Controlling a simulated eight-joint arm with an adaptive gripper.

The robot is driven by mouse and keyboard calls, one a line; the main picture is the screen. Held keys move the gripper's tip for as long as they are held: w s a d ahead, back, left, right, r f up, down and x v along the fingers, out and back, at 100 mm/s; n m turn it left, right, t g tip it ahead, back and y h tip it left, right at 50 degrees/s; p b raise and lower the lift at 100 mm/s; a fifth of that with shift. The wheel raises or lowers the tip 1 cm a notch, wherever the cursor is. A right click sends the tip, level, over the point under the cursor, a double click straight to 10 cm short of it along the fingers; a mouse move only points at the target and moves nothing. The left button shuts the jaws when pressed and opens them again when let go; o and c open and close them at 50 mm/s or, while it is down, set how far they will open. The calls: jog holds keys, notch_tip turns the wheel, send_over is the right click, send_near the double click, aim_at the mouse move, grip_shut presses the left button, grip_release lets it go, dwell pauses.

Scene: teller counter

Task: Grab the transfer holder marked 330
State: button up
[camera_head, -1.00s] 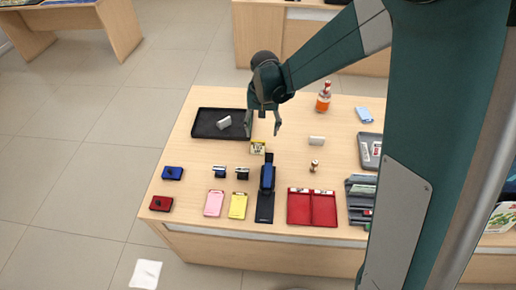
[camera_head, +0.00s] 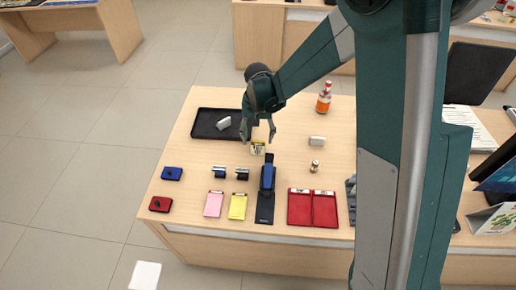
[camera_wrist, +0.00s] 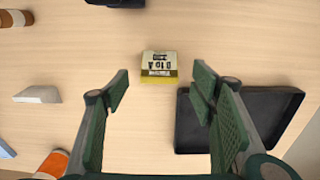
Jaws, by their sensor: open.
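A small yellow and white block (camera_head: 258,147) with dark printing lies near the middle of the counter. In the wrist view the block (camera_wrist: 160,67) shows larger, with upside-down lettering; I cannot read a 330 on it with certainty. My gripper (camera_head: 258,133) is open and empty above the counter, just behind the block in the head view. In the wrist view the block is ahead of my gripper (camera_wrist: 160,82), roughly centred between the spread fingers and apart from them.
A black tray (camera_head: 204,137) holding a white block (camera_head: 224,123) stands left of the yellow block. Another white block (camera_head: 317,140) and an orange bottle (camera_head: 323,102) stand right.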

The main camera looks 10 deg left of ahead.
aim_at(258, 144)
jog(key=shift+f, duration=0.35)
jog(key=shift+w+f+b, duration=0.15)
jog(key=shift+f+b, duration=0.6)
jog(key=shift+f, duration=1.85)
jog(key=c, duration=1)
